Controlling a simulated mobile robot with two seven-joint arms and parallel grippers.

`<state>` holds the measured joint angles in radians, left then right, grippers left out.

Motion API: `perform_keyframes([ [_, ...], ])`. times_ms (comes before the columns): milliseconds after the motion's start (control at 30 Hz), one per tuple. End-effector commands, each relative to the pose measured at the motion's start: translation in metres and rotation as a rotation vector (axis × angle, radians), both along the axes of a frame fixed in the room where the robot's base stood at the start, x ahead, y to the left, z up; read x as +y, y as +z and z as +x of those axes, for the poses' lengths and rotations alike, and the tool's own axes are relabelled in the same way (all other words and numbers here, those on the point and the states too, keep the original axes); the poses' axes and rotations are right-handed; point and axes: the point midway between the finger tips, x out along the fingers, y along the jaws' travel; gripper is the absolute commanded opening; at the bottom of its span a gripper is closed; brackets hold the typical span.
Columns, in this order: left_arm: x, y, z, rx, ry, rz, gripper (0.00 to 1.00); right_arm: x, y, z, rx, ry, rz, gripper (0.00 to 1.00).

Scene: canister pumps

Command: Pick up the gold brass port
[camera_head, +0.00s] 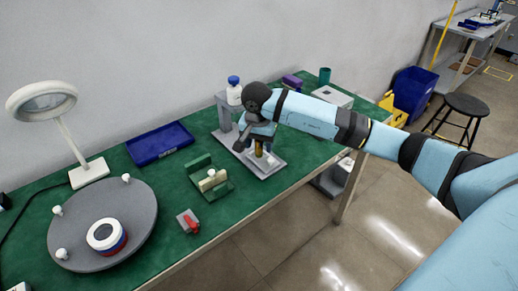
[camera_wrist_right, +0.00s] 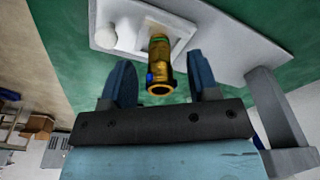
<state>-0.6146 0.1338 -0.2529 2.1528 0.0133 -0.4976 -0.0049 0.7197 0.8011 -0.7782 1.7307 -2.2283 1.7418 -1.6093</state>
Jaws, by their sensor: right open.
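The gold brass port (camera_wrist_right: 160,65) is a small upright cylinder with a green band, a blue mark and an open round end. In the head view the brass port (camera_head: 259,149) stands on a grey fixture (camera_head: 268,167) on the green table, partly hidden by my right gripper. My right gripper (camera_head: 257,138) is over the fixture. In the right wrist view my right gripper (camera_wrist_right: 162,82) is open, with one blue finger on each side of the port and a visible gap to both. My left gripper is not in view.
A green block holder (camera_head: 208,178), a small grey block with a red part (camera_head: 188,222) and a round grey turntable (camera_head: 85,235) lie to the left.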

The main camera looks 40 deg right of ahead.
Motion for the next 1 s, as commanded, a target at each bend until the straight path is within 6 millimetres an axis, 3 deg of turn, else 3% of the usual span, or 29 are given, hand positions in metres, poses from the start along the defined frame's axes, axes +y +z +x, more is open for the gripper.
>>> perform_keyframes([
  [100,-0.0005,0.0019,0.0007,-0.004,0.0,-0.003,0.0,-0.0008,-0.0096,0.0006,0.001,0.0,0.001,0.55],
  [333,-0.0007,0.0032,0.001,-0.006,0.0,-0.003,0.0,-0.0011,-0.0102,0.001,-0.001,0.0,0.001,0.55],
  [567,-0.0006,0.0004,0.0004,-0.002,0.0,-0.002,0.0,-0.0013,-0.0101,0.001,-0.001,-0.001,0.001,0.04],
  [600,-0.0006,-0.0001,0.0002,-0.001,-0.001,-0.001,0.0,-0.0013,-0.0101,0.001,-0.001,-0.001,0.001,0.01],
  [1000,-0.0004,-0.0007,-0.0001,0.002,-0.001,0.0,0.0,-0.0015,-0.0022,0.0014,-0.002,-0.001,-0.001,0.01],
])
